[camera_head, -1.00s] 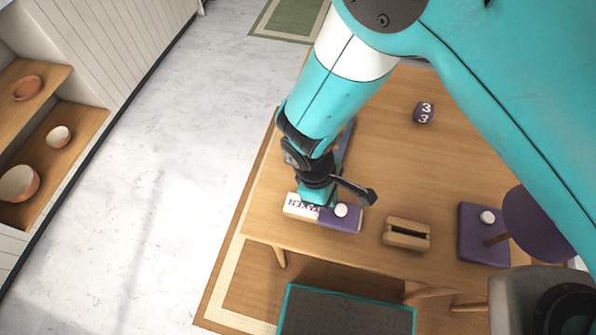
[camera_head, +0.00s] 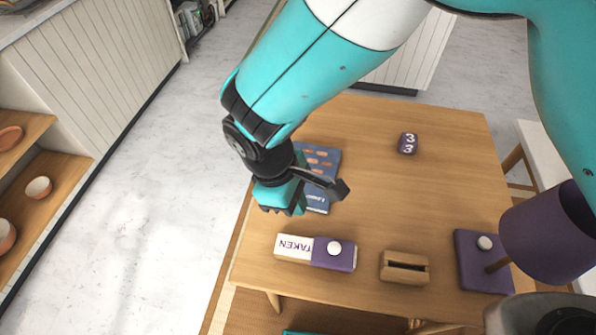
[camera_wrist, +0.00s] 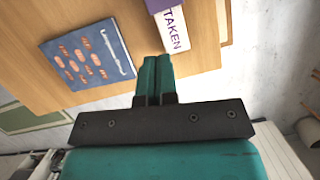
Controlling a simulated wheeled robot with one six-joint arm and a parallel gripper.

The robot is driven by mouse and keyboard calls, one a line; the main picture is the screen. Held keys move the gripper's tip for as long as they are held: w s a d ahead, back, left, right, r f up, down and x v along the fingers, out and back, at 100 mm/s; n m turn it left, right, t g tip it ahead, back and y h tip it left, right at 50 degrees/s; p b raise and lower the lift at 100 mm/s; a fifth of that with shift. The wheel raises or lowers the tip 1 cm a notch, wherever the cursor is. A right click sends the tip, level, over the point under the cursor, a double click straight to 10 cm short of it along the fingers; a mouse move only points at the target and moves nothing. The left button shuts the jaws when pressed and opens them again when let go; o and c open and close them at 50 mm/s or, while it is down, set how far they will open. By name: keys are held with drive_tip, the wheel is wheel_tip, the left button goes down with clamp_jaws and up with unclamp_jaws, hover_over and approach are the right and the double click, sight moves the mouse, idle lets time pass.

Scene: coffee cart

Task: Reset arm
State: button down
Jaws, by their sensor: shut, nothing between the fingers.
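My teal arm reaches across the head view from the upper right. My gripper (camera_head: 281,203) hangs above the left part of the wooden table (camera_head: 375,215), apart from everything on it. In the wrist view my gripper (camera_wrist: 154,72) shows two teal fingers pressed together with nothing between them. The white and purple TAKEN block (camera_head: 315,252) lies below the gripper in the head view, near the front edge of the table. It also shows at the top of the wrist view (camera_wrist: 173,28).
A blue book (camera_head: 322,160) lies partly behind the gripper. A purple 33 block (camera_head: 408,143), a slotted wooden holder (camera_head: 404,267) and a purple lamp (camera_head: 540,235) stand on the table. Shelves with bowls (camera_head: 38,187) are at left. Grey floor (camera_head: 165,220) between is clear.

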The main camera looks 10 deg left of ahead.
drive_tip(key=w+d+r+m+y, duration=0.2)
drive_tip(key=d+r+m+y, duration=0.2)
drive_tip(key=d+r, duration=0.7)
drive_tip(key=s+d+r+m+y, duration=0.3)
drive_tip(key=s+d+r, duration=0.4)
drive_tip(key=r, duration=0.4)
drive_tip(key=shift+s+d+r+m+t+y, duration=0.3)
drive_tip(key=shift+s+d+m+t, duration=0.1)
drive_tip(key=shift+d+m, duration=0.3)
